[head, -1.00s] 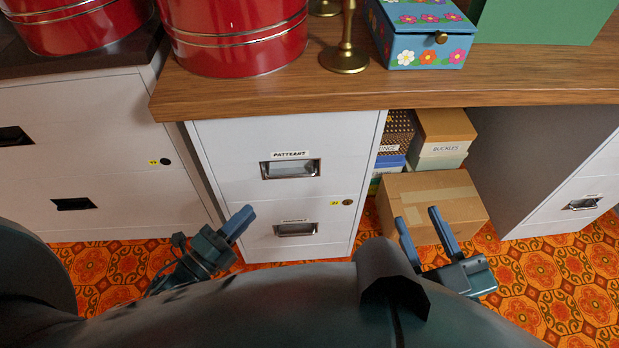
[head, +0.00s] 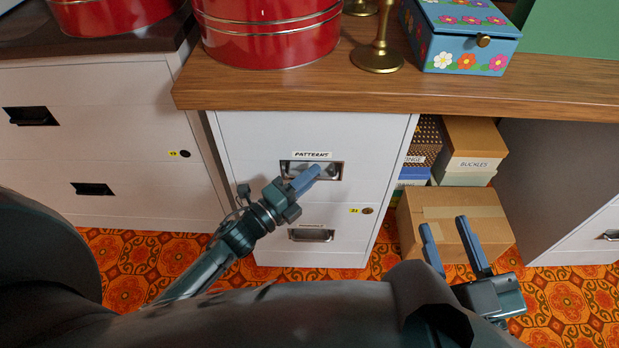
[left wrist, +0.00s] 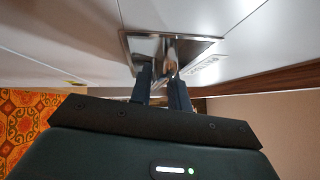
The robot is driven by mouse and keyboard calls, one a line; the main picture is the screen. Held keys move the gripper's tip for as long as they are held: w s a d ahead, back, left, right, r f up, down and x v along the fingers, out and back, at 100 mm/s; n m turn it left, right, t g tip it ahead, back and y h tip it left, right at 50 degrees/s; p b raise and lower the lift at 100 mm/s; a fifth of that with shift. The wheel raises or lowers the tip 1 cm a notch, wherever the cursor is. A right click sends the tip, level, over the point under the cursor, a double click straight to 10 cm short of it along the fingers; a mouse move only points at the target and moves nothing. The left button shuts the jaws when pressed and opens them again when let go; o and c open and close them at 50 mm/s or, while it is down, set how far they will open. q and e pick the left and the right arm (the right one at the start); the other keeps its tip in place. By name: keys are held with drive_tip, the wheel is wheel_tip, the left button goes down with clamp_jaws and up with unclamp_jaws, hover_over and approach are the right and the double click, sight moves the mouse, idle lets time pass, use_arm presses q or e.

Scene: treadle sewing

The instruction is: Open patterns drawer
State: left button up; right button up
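The patterns drawer (head: 250,165) is the upper white drawer under the wooden worktop, with a "PATTERNS" label (head: 312,154) above a recessed metal handle (head: 333,172). Its front looks flush with the cabinet. My left gripper (head: 312,175) is at this handle, its fingertips covering part of it. In the left wrist view the two fingers (left wrist: 160,85) stand a little apart in front of the metal handle (left wrist: 200,46); whether they touch it I cannot tell. My right gripper (head: 453,235) is open and empty, low in front of the cardboard box.
A lower drawer with its own handle (head: 311,235) and a round lock (head: 367,211) is below. A cardboard box (head: 455,222) and smaller boxes fill the space right of the cabinet. The wooden worktop (head: 300,92) overhangs the drawer, carrying red tins and a flowered box (head: 462,45).

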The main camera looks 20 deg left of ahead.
use_arm(q)
drive_tip(key=shift+w, duration=0.1)
drive_tip(key=shift+c, duration=0.4)
clamp_jaws()
